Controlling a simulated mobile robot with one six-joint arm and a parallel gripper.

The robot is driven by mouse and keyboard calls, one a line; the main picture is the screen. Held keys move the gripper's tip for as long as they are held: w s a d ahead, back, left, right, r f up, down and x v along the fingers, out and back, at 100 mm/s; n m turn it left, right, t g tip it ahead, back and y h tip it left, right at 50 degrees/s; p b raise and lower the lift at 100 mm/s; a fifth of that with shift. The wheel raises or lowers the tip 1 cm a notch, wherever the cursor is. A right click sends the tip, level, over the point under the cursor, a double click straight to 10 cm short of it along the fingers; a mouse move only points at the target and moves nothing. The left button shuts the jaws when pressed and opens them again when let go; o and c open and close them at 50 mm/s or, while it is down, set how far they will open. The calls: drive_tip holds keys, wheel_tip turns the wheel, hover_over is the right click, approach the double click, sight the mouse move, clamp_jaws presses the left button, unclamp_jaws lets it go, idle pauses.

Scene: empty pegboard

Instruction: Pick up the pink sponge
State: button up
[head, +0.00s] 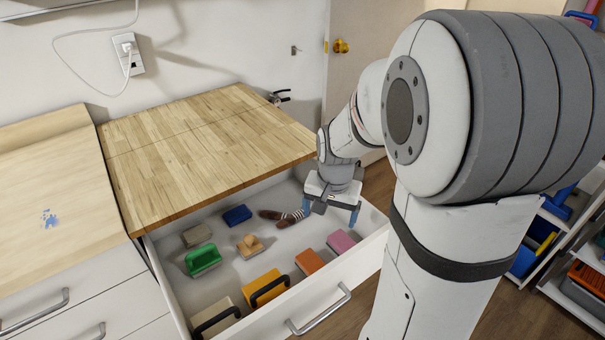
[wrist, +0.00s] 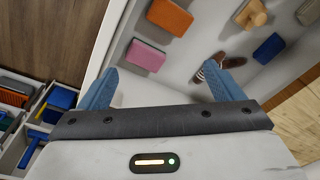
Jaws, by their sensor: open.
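The pink sponge (head: 341,242) lies flat in the open white drawer, near the front wall at its right end. In the wrist view the pink sponge (wrist: 146,56) shows ahead of my gripper, between the lines of the two fingers and nearer the left one. My gripper (head: 330,215) hangs above the right end of the drawer, close to the sponge and apart from it. Its two blue fingers (wrist: 165,88) are spread wide with nothing between them.
An orange sponge (head: 309,261) lies left of the pink one. A brown brush (head: 284,217), blue block (head: 237,215), green item (head: 203,260), wooden piece (head: 250,246) and yellow black-handled item (head: 266,288) share the drawer. The wooden countertop (head: 200,140) overhangs its back.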

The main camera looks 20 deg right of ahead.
drive_tip(key=shift+o, duration=1.2)
drive_tip(key=w+d+f+m, duration=0.3)
drive_tip(key=w+f, duration=0.1)
drive_tip(key=f, duration=0.1)
drive_tip(key=shift+d+f+g, duration=0.3)
drive_tip(key=shift+f+g, duration=0.1)
drive_tip(key=m+p, duration=0.1)
drive_tip(key=m, duration=0.3)
hover_over(345, 242)
drive_tip(key=shift+g, duration=0.3)
drive_tip(key=f, duration=0.9)
drive_tip(key=shift+a+f, duration=0.2)
drive_tip(key=shift+a, duration=0.05)
wheel_tip(345, 242, down, 8)
drive_tip(key=shift+d+f+p, duration=0.1)
drive_tip(key=shift+d+p, duration=0.05)
drive_tip(key=shift+p, duration=0.45)
drive_tip(key=shift+s, duration=0.1)
drive_tip(key=c, duration=0.7)
wheel_tip(345, 242, up, 18)
drive_tip(key=shift+r+b, duration=0.1)
drive_tip(key=shift+b, duration=0.25)
